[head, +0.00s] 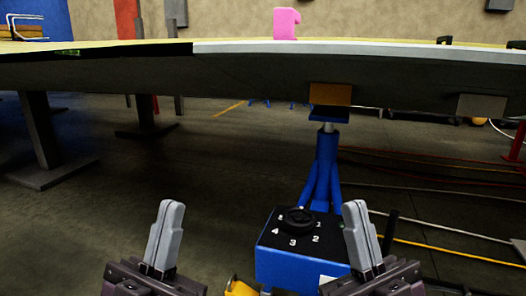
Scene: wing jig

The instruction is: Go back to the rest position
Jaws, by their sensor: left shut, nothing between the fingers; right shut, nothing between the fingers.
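My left gripper (165,235) points up at the lower left of the head view, its grey fingers shut together with nothing between them. My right gripper (361,235) stands at the lower right in the same upright way, also shut and empty. Both are in front of and below the wing (270,68) and touch nothing that I can see. A blue box with a black numbered dial (297,222) sits between the two grippers, further off; the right gripper covers part of its right side.
The wide wing edge spans the view above the grippers. A blue stand (325,165) rises under it near a tan block (330,95). A pink piece (287,23) sits on top. Dark posts (43,130) stand at left. Cables (440,225) cross the floor at right. Floor at left is open.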

